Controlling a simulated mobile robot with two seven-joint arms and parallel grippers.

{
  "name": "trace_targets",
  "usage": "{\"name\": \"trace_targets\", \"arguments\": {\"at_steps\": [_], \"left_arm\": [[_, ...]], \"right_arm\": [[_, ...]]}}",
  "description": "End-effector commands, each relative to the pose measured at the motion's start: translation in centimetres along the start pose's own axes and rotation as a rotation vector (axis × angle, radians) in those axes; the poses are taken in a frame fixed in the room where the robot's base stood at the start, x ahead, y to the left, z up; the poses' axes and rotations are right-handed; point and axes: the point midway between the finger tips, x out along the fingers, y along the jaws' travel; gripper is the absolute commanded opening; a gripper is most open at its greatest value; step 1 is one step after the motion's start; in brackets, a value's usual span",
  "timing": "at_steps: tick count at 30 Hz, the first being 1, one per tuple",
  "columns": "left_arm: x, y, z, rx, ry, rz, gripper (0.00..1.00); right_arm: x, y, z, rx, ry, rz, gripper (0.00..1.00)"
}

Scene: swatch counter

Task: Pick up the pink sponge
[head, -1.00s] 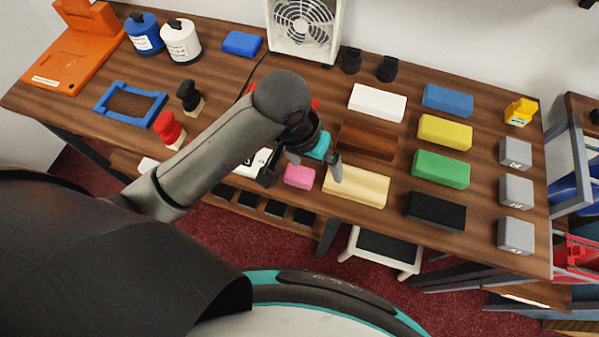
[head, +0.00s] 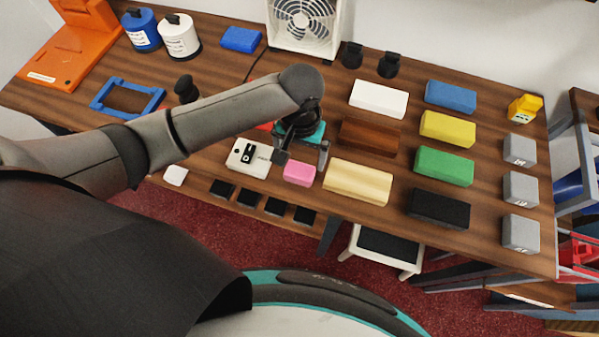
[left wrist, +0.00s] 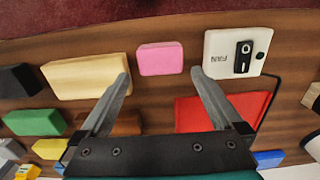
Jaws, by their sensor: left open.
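The pink sponge (head: 299,173) lies on the wooden counter near its front edge, between a white switch box and a cream block. My left gripper (head: 300,158) is above and just behind it in the head view, pointing down. In the left wrist view the pink sponge (left wrist: 160,58) lies beyond the two fingertips and roughly centred between them. The left gripper (left wrist: 160,76) is open with nothing between its fingers. My right gripper is not in view.
The cream block (head: 357,181) is close on the sponge's right, the white switch box (head: 247,158) on its left. A red item (left wrist: 222,108) and a brown block (head: 368,138) lie behind. Several coloured blocks fill the right side. A fan (head: 303,25) stands at the back.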

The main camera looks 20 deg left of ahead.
Motion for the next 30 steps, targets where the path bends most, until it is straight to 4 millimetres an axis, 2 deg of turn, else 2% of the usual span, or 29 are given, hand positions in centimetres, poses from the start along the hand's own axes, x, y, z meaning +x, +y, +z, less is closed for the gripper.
{"name": "trace_targets", "arguments": {"at_steps": [1,8,16,25,30], "left_arm": [[0.7,0.0,0.0,0.000,-0.001,-0.001,1.00],[2.3,0.0,0.1,0.000,0.000,-0.002,1.00],[6.1,-0.1,0.4,0.000,0.000,-0.001,1.00],[6.5,-0.1,0.4,0.002,0.002,-0.001,1.00],[6.4,-0.1,0.4,0.001,0.002,-0.001,0.81]], "right_arm": [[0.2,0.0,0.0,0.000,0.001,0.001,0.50],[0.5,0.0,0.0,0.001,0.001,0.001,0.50],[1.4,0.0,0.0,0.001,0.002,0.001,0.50],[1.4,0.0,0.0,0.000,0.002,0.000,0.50],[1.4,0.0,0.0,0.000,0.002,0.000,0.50]]}}
